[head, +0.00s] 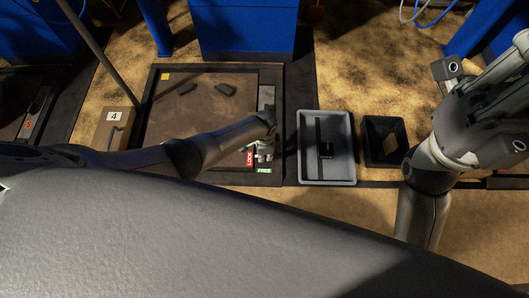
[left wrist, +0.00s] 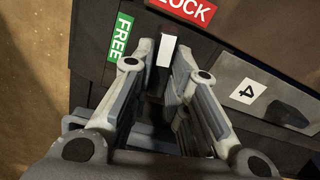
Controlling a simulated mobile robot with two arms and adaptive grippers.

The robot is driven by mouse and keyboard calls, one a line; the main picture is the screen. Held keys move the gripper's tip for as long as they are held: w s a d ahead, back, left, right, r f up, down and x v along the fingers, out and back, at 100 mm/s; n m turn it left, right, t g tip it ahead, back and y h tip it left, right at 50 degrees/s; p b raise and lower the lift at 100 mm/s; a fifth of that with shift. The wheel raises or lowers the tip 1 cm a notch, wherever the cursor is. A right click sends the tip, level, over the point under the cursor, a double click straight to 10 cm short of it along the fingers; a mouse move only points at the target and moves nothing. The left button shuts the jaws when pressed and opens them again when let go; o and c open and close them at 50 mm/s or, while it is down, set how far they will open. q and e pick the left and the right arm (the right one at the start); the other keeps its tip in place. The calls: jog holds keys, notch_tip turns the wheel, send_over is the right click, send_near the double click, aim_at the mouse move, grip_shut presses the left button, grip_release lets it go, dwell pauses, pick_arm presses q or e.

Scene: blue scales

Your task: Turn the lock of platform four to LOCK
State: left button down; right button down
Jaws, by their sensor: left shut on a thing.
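Platform four (head: 165,130) is a brown plate in a dark frame, with two dark pieces on it. Its red LOCK label (head: 249,158) and green FREE label (head: 264,170) sit at the lower right corner. In the left wrist view the FREE label (left wrist: 121,37) is left of the fingers and the LOCK label (left wrist: 185,10) is above them. My left gripper (left wrist: 167,85) is shut on the lock lever, whose white end (left wrist: 166,50) shows between the fingertips, between the labels.
A box with a 4 sign (head: 113,116) stands left of the platform, near a slanting pole. A grey tray (head: 341,172) holding a dark block and a black tray (head: 373,158) holding a brown piece lie to the right. Blue columns stand behind.

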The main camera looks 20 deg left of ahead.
pick_arm(q)
jog(key=shift+m, duration=1.1)
jog(key=c, duration=1.4)
grip_release()
jog(key=shift+r, duration=6)
